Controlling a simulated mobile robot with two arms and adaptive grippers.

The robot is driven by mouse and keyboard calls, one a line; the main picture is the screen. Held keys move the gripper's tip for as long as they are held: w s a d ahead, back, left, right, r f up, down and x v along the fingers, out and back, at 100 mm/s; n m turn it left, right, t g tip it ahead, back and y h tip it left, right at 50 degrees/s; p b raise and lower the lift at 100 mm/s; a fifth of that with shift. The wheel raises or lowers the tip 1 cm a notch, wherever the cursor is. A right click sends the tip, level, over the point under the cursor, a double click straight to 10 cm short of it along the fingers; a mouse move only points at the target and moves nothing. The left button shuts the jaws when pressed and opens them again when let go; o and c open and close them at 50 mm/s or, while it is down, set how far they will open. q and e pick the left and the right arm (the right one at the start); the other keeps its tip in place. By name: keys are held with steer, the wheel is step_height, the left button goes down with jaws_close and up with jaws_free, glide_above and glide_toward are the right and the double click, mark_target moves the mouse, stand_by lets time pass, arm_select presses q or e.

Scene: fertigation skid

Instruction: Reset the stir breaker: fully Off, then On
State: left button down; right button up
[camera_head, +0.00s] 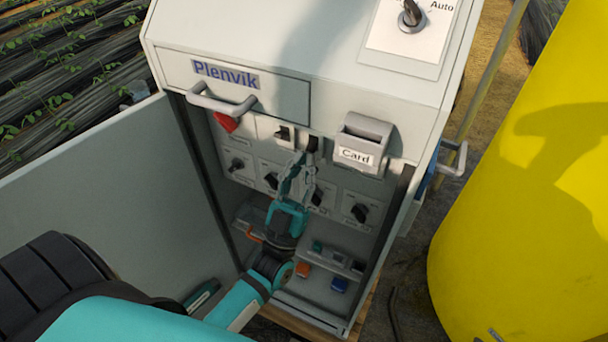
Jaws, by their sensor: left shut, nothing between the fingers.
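The grey control cabinet (330,80) marked Plenvik stands open in the head view. Inside its upper part are two small breakers: a left one (283,134) with a dark toggle on a white face, and a right one (312,145) with a dark toggle. Their labels are too small to read, so I cannot tell which is the stir breaker. My left gripper (299,164) is shut and empty, its fingertips just below the breakers, closest to the right one. Whether they touch it I cannot tell. The fingers partly hide the panel behind. My right gripper is not in view.
A row of dark rotary knobs (360,212) runs below the breakers. A red handle (226,122) is at upper left, a Card holder (361,143) at right. The open door (100,190) stands left. A yellow tank (530,190) is close on the right.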

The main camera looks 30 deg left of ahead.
arm_select(q)
steer(key=v, duration=1.2)
stand_by(0.4)
step_height(320, 180, down, 32)
steer(key=d+m+g+h+p, duration=0.2)
steer(key=d+m+g+h, duration=0.1)
steer(key=g, duration=1)
steer(key=s+a+f+g, duration=0.1)
steer(key=s+f+g, duration=0.5)
steer(key=s+f, duration=0.5)
steer(key=s+a+f+g, duration=0.2)
steer(key=s+f+g, duration=0.1)
steer(key=s, duration=0.5)
steer(key=s+a+f+g+y+p, duration=0.1)
steer(key=s+f+g, duration=0.3)
steer(key=s, duration=0.5)
steer(key=shift+a+f+g+y, duration=0.3)
steer(key=shift+a+f, duration=0.2)
steer(key=shift+f, duration=0.35)
